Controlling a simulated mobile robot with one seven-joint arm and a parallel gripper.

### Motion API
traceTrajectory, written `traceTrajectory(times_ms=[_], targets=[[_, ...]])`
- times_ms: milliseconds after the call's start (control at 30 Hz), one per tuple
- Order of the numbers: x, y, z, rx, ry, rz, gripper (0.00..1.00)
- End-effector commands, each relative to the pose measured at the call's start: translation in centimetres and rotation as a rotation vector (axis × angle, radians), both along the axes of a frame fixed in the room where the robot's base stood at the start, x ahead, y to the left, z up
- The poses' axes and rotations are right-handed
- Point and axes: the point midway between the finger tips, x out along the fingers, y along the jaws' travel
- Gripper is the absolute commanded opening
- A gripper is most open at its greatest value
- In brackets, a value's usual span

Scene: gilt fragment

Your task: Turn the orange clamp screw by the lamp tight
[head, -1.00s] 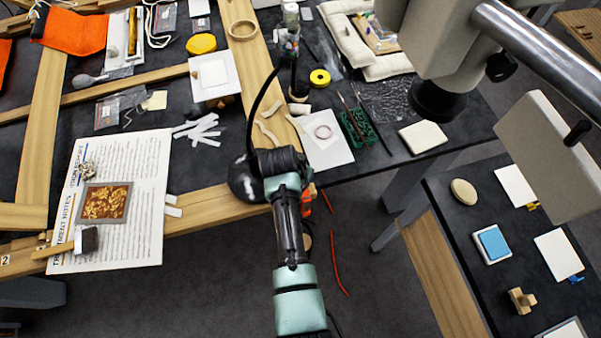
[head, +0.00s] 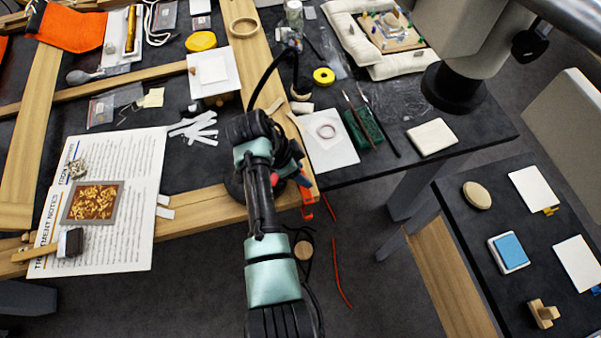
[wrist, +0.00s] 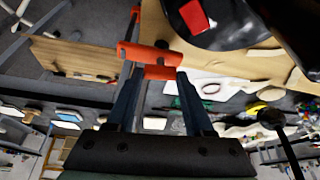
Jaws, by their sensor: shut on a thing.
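The orange clamp (head: 307,204) sits at the front edge of the wooden beam, right of the arm in the head view. In the wrist view its orange parts (wrist: 148,53) are at top centre, with a dark bar beside them. My gripper (wrist: 160,76) is shut on the orange screw piece (wrist: 161,72), which lies between its fingertips. The black lamp base (head: 233,187) is partly hidden behind my arm on the beam. In the wrist view a round black body with a red patch (wrist: 194,17) is close above the clamp.
A white sheet with a ring (head: 330,142) and a green rack (head: 364,128) lie right of the beam. A printed sheet (head: 118,240) with a gilt fragment (head: 93,202) lies left.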

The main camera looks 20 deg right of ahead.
Motion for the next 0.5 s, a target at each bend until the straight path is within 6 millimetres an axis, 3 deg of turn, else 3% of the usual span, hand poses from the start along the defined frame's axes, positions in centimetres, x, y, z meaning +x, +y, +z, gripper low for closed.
traceTrajectory(times_ms=[500], targets=[[0.06, 0.05, 0.03, 0.002, -0.001, -0.047, 0.0]])
